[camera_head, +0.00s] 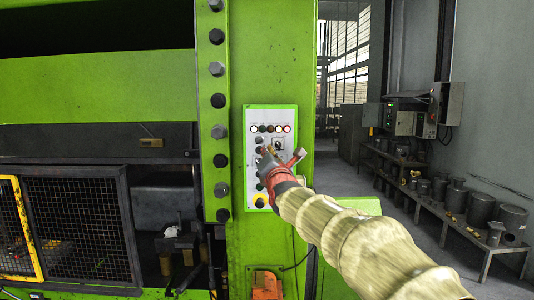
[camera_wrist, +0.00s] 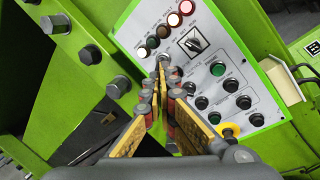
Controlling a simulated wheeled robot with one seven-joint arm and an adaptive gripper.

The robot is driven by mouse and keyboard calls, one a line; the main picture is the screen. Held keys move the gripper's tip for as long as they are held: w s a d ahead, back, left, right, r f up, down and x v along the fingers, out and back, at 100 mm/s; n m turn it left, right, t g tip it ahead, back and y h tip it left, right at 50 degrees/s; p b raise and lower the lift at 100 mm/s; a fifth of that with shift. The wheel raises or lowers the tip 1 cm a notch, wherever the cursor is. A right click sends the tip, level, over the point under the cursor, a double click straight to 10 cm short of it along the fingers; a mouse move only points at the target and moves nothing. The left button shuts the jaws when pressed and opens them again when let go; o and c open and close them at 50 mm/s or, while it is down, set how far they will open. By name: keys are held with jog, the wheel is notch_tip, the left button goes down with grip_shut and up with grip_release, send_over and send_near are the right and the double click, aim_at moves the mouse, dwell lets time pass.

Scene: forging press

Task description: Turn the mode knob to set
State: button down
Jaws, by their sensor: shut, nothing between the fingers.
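The control panel (camera_head: 251,150) is a white plate on the green press column, and it also fills the middle of the wrist view (camera_wrist: 142,22). A rotary knob on a square white label plate (camera_wrist: 193,41), likely the mode knob, sits below the row of lamps; its plate also shows in the head view (camera_head: 278,142). My gripper (camera_wrist: 163,70) is shut and empty. Its fingertips are at the panel's upper left part, left of and below the knob, by a small round control; contact cannot be told. In the head view my gripper (camera_head: 268,155) covers part of the panel.
Several lamps (camera_wrist: 164,31) line the panel's top. Green (camera_wrist: 218,68) and black buttons lie right of my fingers, with a yellow-ringed button (camera_wrist: 228,131) lower down. Large bolts (camera_wrist: 90,55) stick out on the left. Open floor lies right of the press.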

aim_at(278, 146)
jog(key=d+f+p+x, duration=0.1)
jog(key=p+x, duration=0.2)
jog(key=x, duration=0.5)
jog(key=shift+w+d+f, duration=0.15)
jog(key=shift+w+f, duration=0.1)
jog(key=shift+d+r+b, duration=0.25)
jog(key=shift+d+b, duration=0.15)
jog(key=shift+d, duration=0.3)
dwell(2.2)
jog(key=shift+d+b, duration=0.35)
jog(key=shift+b, duration=0.5)
dwell(1.5)
jog(key=shift+f+b, duration=0.15)
jog(key=shift+b, duration=0.35)
dwell(1.2)
